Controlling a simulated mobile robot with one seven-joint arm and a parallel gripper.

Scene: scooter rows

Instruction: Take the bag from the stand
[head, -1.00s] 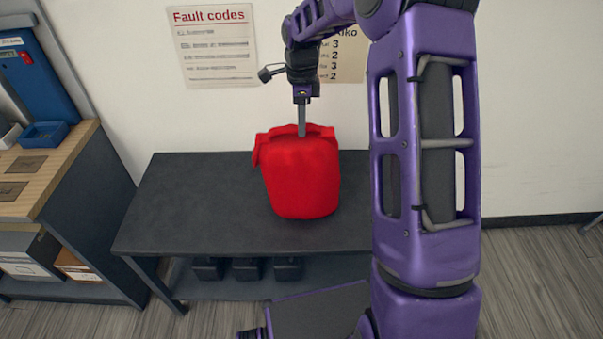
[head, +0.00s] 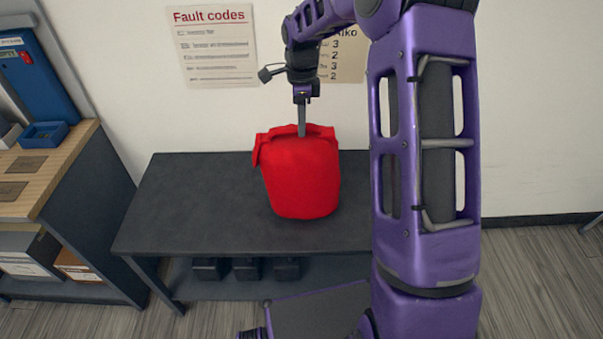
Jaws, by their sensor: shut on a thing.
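The red bag (head: 301,180) is upright at the dark stand (head: 195,200), right of the middle of its visible top. My gripper (head: 301,131) comes down from above, with its fingers at the bag's top edge. It is shut on the bag's top. The fingertips are partly hidden by the red fabric. I cannot tell whether the bag's base touches the stand or is slightly above it.
My own arm hides the stand's right part. A workbench (head: 58,185) with a blue tray (head: 45,134) stands at the left. Several dark blocks (head: 246,269) sit on the stand's lower shelf. A fault-code poster (head: 214,46) hangs on the wall behind. The stand's left top is clear.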

